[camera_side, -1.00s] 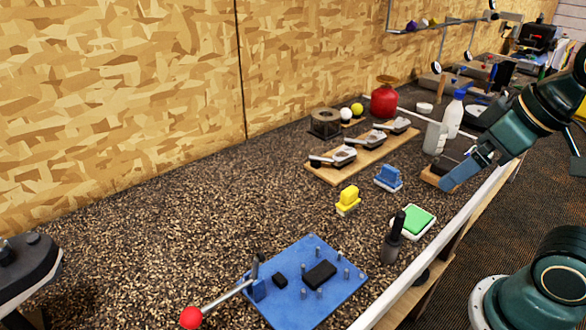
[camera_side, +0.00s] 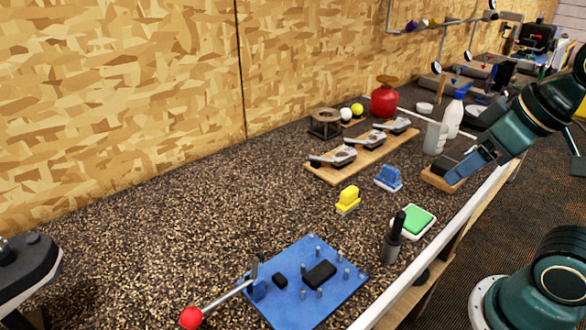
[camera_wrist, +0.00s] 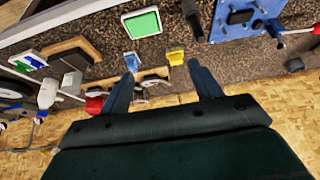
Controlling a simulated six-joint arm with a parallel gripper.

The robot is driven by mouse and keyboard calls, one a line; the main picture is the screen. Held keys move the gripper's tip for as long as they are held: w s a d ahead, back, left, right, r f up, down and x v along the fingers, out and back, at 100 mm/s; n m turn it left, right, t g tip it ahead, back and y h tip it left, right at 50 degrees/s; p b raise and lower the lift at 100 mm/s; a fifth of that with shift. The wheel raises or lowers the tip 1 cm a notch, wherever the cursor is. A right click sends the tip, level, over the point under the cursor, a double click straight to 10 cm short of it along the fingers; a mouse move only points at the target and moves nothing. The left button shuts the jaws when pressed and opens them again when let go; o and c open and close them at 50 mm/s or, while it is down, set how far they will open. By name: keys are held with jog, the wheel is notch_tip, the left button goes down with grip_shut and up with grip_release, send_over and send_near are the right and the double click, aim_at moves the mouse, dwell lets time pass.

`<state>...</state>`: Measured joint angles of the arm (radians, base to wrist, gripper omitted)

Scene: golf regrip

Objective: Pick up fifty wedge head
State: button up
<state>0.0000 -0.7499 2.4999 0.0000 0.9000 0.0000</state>
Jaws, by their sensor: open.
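Three club heads with grey metal bodies and dark necks lie in a row on a wooden board (camera_side: 345,176) at the middle of the bench. They are a near head (camera_side: 342,156), a middle head (camera_side: 371,139) and a far head (camera_side: 397,126). I cannot read any marking that tells which one is the fifty wedge. My gripper (camera_side: 458,173) is open and empty, to the right of the board and apart from it. In the wrist view, the open fingers (camera_wrist: 160,72) point toward the bench, and the board with the heads shows small and partly covered between and beyond them.
A blue block (camera_side: 388,179) and a yellow block (camera_side: 348,200) stand in front of the board. A green pad (camera_side: 414,221) and dark bottle (camera_side: 392,240) sit near the front edge. A white spray bottle (camera_side: 454,117) and red container (camera_side: 384,100) stand behind.

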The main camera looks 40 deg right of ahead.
jog(key=shift+r, duration=0.1)
jog(key=w+d+r+m+g, duration=0.1)
jog(key=w+r+m, duration=0.1)
jog(key=w+m, duration=0.35)
jog(key=w+d+r+m+g, duration=0.1)
jog(key=w+r+m+g, duration=0.15)
jog(key=w, duration=0.65)
jog(key=w+d+f+m+g, duration=0.1)
jog(key=w+d+f+m, duration=0.1)
jog(key=w+m, duration=0.3)
jog(key=w+d+f+m+g, duration=0.1)
jog(key=w+d+f+m, duration=0.2)
jog(key=w, duration=0.8)
jog(key=shift+w+d+f+m, duration=0.25)
jog(key=shift+f+m, duration=0.3)
jog(key=shift+m, duration=0.45)
send_over(342, 154)
jog(key=shift+f, duration=4.3)
